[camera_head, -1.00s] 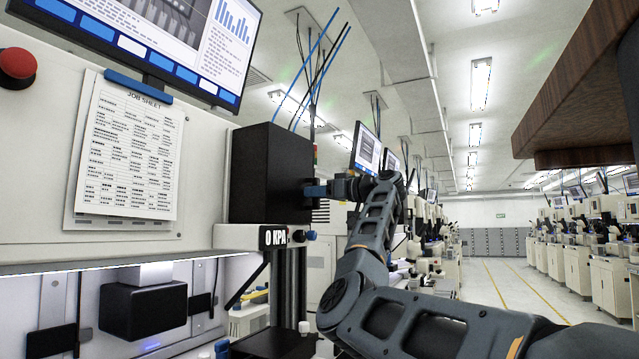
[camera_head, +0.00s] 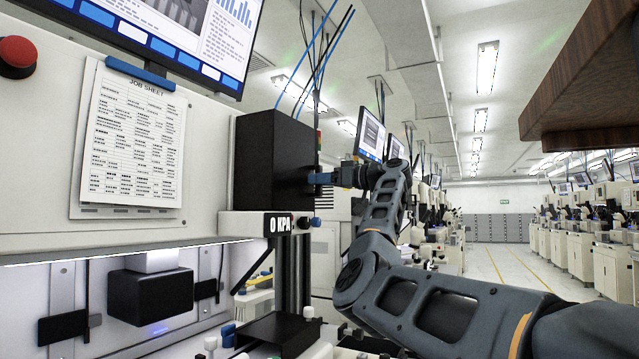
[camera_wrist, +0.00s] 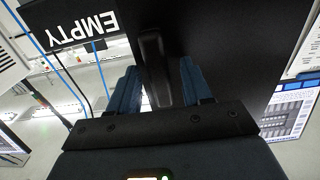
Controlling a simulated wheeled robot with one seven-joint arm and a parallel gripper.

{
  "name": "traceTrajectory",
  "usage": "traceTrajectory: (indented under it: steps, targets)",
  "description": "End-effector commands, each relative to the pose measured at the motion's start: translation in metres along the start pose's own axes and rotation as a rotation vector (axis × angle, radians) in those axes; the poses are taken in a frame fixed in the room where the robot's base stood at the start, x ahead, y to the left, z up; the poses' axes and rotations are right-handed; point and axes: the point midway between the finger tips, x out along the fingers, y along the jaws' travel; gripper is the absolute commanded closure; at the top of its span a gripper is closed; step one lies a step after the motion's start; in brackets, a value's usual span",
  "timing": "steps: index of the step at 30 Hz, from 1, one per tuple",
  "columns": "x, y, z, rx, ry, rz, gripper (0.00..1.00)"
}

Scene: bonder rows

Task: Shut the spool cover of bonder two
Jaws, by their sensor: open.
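The spool cover appears as a black box (camera_head: 272,160) on the front of the near bonder in the head view. In the wrist view its dark face (camera_wrist: 215,45) fills the upper middle, with a black bar handle (camera_wrist: 153,60) standing out from it. My gripper (camera_wrist: 160,88) is open, with one blue finger on each side of the handle. I cannot tell whether the fingers touch it. In the head view my gripper (camera_head: 322,178) is at the right side of the box. No bonder number is readable.
A job sheet (camera_head: 130,140) and a red button (camera_head: 17,50) are left of the box. A screen (camera_head: 160,35) hangs above, with blue and black cables (camera_head: 310,60) nearby. A brown wooden edge (camera_head: 575,85) juts in at upper right.

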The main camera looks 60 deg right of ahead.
Motion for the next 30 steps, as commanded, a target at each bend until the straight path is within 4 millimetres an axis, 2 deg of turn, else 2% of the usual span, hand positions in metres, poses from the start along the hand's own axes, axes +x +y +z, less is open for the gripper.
traceTrajectory:
  steps: [6, 12, 30]
  targets:
    - [-0.037, 0.001, 0.003, -0.002, -0.001, 0.004, 0.51]
    - [-0.061, 0.001, 0.002, -0.001, -0.001, 0.003, 0.51]
    - [-0.067, 0.0, 0.001, 0.0, -0.001, 0.001, 0.51]
